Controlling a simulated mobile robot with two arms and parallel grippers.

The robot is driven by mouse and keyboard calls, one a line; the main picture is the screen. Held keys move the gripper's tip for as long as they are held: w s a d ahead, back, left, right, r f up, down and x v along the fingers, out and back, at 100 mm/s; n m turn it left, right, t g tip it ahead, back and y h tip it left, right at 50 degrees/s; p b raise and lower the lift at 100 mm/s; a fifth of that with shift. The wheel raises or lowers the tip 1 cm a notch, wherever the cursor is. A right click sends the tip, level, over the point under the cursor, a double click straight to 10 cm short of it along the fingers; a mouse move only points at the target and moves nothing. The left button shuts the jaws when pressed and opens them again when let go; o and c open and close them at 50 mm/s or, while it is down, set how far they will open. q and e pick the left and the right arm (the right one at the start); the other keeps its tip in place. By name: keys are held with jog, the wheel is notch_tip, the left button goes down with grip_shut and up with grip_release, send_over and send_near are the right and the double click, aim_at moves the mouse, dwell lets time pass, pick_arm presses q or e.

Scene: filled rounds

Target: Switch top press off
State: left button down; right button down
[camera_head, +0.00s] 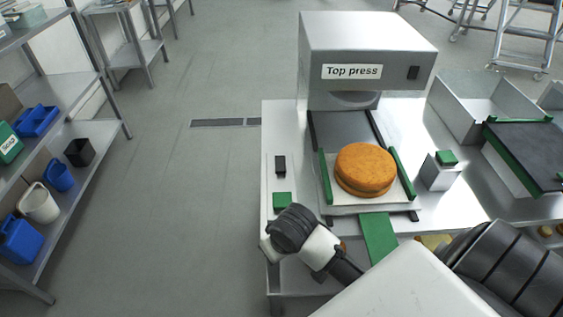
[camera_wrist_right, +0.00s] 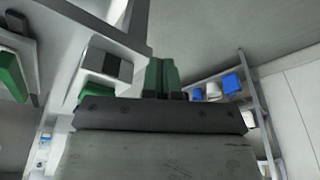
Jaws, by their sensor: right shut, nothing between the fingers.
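The top press (camera_head: 365,45) is a grey metal box with a "Top press" label on its front. In the head view my right arm crosses the lower right, below and in front of the press, clear of the switch. I cannot make out its fingers clearly there. My left gripper is not in view.
A browned round (camera_head: 365,168) sits under the press front between green guides. A white block with a green top (camera_head: 446,158) stands right of it. A dark tray with green edges (camera_head: 530,150) is at the right. Shelves with blue containers (camera_head: 37,120) stand left; the floor between is clear.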

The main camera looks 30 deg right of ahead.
aim_at(282, 166)
jog(key=w+d+r+m, duration=0.1)
jog(key=w+d, duration=0.1)
jog(key=w, duration=0.2)
jog(key=w+d+r+m, duration=0.1)
jog(key=w+d+r, duration=0.1)
jog(key=w, duration=0.2)
jog(key=w+d+r+m+h, duration=0.1)
jog(key=w+d+r, duration=0.1)
jog(key=w, duration=0.2)
jog(key=shift+w+d+r, duration=0.2)
jog(key=shift+w+r, duration=0.05)
jog(key=shift+w, duration=0.1)
jog(key=w+d+r+m+h, duration=0.1)
jog(key=w+d+r+m, duration=0.3)
jog(key=w+d+r, duration=0.3)
jog(key=shift+w+d+r+g, duration=0.35)
jog(key=shift+d+r, duration=0.4)
jog(key=shift+r, duration=0.2)
jog(key=x, duration=0.4)
jog(key=p+x, duration=0.1)
jog(key=x, duration=0.8)
jog(key=shift+s+a+p, duration=0.2)
jog(key=shift+s+p, duration=0.1)
jog(key=shift+p, duration=0.05)
jog(key=shift+f, duration=0.6)
